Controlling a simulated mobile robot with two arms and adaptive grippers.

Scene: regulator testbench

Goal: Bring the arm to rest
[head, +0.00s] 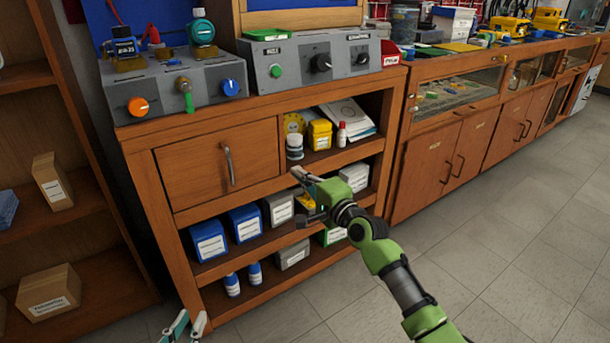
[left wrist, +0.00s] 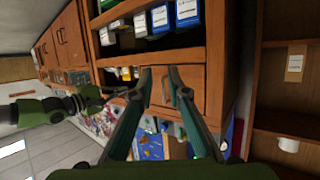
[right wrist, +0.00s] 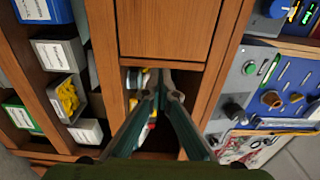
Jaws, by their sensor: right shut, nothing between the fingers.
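My right arm (head: 400,285), green and grey, reaches in from the lower right in the head view. Its gripper (head: 295,171) is in front of the cabinet's shelves, just right of the drawer. In the right wrist view the right gripper (right wrist: 165,78) has its fingertips together, with nothing between them. My left gripper (head: 187,322) shows only its fingertips at the bottom left of the head view, low beside the cabinet. In the left wrist view the left gripper's fingers (left wrist: 161,73) are apart and empty, and my right arm shows at the left.
The wooden cabinet (head: 270,188) has a closed drawer (head: 200,170) and shelves with boxes and bottles. Regulator panels (head: 180,90) stand on top. A shelf with cartons (head: 52,182) is at the left. Open tiled floor (head: 500,240) lies at the right.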

